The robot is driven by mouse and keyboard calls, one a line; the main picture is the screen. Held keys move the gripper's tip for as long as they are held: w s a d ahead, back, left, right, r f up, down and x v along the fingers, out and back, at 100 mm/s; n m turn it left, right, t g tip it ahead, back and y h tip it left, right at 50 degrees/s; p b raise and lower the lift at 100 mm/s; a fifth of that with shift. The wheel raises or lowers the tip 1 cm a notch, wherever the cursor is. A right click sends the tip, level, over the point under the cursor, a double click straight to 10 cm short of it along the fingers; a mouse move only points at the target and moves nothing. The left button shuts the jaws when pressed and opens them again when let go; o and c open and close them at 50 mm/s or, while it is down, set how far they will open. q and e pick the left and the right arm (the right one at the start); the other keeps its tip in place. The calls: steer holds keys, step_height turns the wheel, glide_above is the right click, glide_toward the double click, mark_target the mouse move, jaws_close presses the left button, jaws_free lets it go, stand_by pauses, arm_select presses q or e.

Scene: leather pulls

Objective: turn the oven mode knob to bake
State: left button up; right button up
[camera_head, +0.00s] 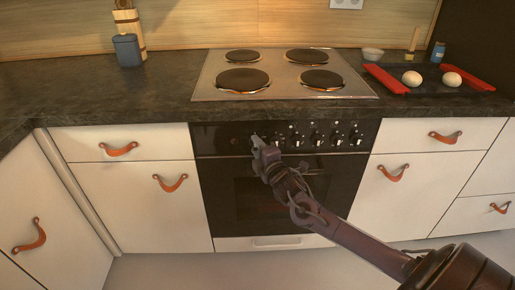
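The black oven (224,190) is built into the counter below the cooktop. Its front panel carries a row of several dark knobs, among them one right of my gripper (297,139) and one at the right end (356,137). Marks on the panel are too small to read, so I cannot tell which setting a knob points to. My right gripper (256,142) is at the left part of the panel, and it hides what is directly behind it. Whether it touches a knob, and whether its fingers are open or shut, I cannot tell. My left gripper is out of view.
A cooktop (282,91) with several dark plates lies above the oven. A black tray with red handles (388,79) holds two white eggs at right. A blue jar (127,50) stands at left. Drawers with leather pulls (118,149) flank the oven.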

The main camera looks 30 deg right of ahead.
steer(key=c, duration=0.4)
